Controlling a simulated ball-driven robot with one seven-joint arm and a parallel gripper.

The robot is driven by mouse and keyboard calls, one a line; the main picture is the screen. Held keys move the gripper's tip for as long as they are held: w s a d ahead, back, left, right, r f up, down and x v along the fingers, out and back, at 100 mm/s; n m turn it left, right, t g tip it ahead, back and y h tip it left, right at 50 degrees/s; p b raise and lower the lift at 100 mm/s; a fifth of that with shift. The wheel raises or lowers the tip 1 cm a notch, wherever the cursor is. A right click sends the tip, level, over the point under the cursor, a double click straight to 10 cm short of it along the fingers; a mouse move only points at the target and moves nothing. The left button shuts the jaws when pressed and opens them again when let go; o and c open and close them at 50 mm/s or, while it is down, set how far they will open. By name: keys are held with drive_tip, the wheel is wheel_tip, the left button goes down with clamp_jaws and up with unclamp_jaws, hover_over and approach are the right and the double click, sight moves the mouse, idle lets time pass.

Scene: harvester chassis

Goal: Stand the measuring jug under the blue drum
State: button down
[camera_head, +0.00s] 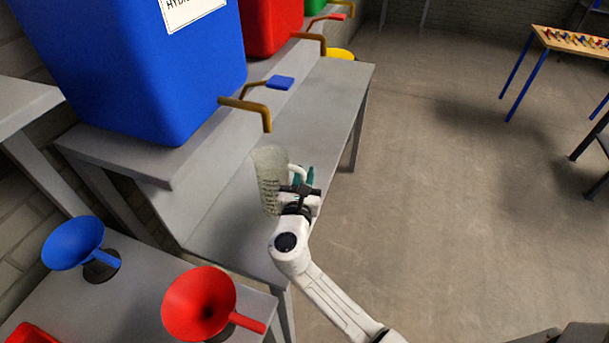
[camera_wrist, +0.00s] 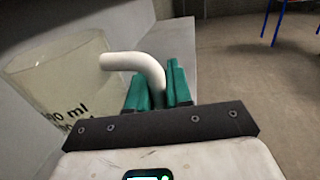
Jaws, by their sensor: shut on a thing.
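The measuring jug (camera_head: 269,178) is clear with graduation marks and a white handle. My gripper (camera_head: 304,178) is shut on its handle, to the right of the jug body. In the wrist view the green fingers (camera_wrist: 158,88) close around the white handle, and the jug body (camera_wrist: 62,85) shows at left with "ml" print. The blue drum (camera_head: 150,65) stands on a raised grey shelf at upper left. Its brass spout (camera_head: 254,106) with a blue lever points down beyond the jug, over the lower bench. Whether the jug touches the bench is hard to tell.
The lower grey bench (camera_head: 318,110) is clear beyond the jug. Red (camera_head: 270,25) and green drums with spouts stand farther along. A blue funnel (camera_head: 74,243) and red funnel (camera_head: 200,303) sit on a near table. Open floor lies to the right.

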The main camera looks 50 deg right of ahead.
drive_tip(key=shift+f, duration=0.15)
drive_tip(key=c, duration=1)
unclamp_jaws()
drive_tip(key=shift+c, duration=0.2)
